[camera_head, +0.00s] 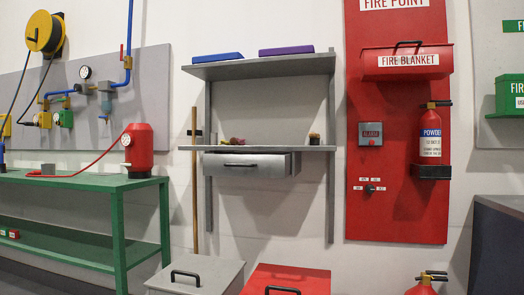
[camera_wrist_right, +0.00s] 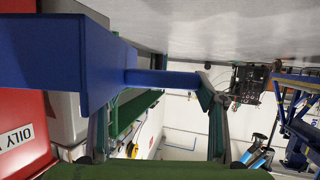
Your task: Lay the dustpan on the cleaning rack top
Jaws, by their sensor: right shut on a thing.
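The blue dustpan (camera_wrist_right: 60,60) fills the upper left of the right wrist view, its narrow part (camera_wrist_right: 165,77) reaching right. My right gripper (camera_wrist_right: 166,92) is shut on this narrow part; its two fingers rise from the lower edge, and the exact contact is hard to make out. The dustpan and my right gripper do not show in the head view. The cleaning rack is a grey wall rack in the head view; its top shelf (camera_head: 260,66) carries a flat blue item (camera_head: 217,57) at left and a flat purple item (camera_head: 286,50) at right. My left gripper is not in view.
The rack's lower shelf (camera_head: 255,148) holds small items above a drawer (camera_head: 250,165). A wooden pole (camera_head: 195,190) stands at its left. Grey (camera_head: 195,275) and red (camera_head: 285,280) lidded bins stand below. A green bench (camera_head: 80,183) is left, a red fire panel (camera_head: 395,215) right.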

